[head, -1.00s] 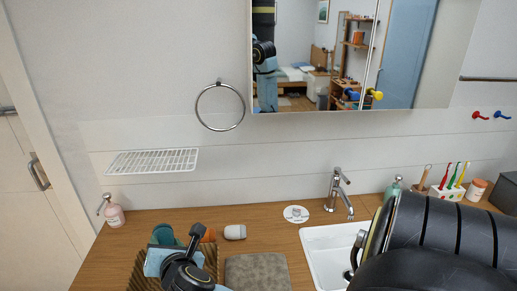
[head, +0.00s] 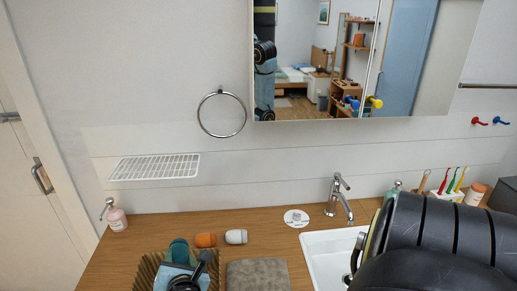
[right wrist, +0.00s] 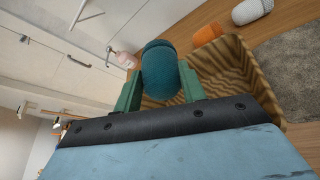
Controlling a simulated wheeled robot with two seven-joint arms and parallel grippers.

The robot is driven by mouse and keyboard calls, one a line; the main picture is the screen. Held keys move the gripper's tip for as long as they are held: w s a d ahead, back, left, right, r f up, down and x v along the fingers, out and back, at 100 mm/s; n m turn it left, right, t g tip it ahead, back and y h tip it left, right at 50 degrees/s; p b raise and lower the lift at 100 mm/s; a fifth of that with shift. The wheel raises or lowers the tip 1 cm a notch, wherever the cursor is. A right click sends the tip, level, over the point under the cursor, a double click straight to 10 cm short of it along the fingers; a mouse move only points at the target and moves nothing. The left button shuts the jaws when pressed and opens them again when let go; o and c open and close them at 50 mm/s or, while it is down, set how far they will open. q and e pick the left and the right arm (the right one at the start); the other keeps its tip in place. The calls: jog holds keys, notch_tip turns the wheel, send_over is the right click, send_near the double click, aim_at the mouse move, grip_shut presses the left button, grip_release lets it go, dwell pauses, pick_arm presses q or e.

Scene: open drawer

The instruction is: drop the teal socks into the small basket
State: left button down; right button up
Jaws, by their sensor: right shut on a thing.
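The teal socks (head: 179,249) are a rolled, rounded bundle held by my right gripper (head: 178,264). In the right wrist view the socks (right wrist: 160,68) sit between the two green fingers (right wrist: 160,88), which are shut on them. The small basket (head: 147,266) is tan and wavy-ribbed, at the bottom left of the head view. The socks and gripper cover much of it there. In the right wrist view the basket (right wrist: 232,62) lies beyond and right of the socks, which overlap its left side. The gap between socks and basket cannot be judged. My left gripper is not in view.
An orange roll (head: 206,240) and a white roll (head: 236,236) lie on the wooden counter behind the basket. A grey folded towel (head: 258,275) lies right of it, then the sink (head: 325,250). A pink soap bottle (head: 117,219) stands at the left.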

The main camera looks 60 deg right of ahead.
jog(key=shift+f+b, duration=0.4)
jog(key=shift+f, duration=0.4)
jog(key=o, duration=1.1)
jog(key=shift+c, duration=0.2)
jog(key=b+v, duration=0.1)
jog(key=v, duration=1.2)
jog(key=shift+s+b, duration=0.15)
jog(key=shift+b, duration=0.2)
jog(key=shift+a+r, duration=0.15)
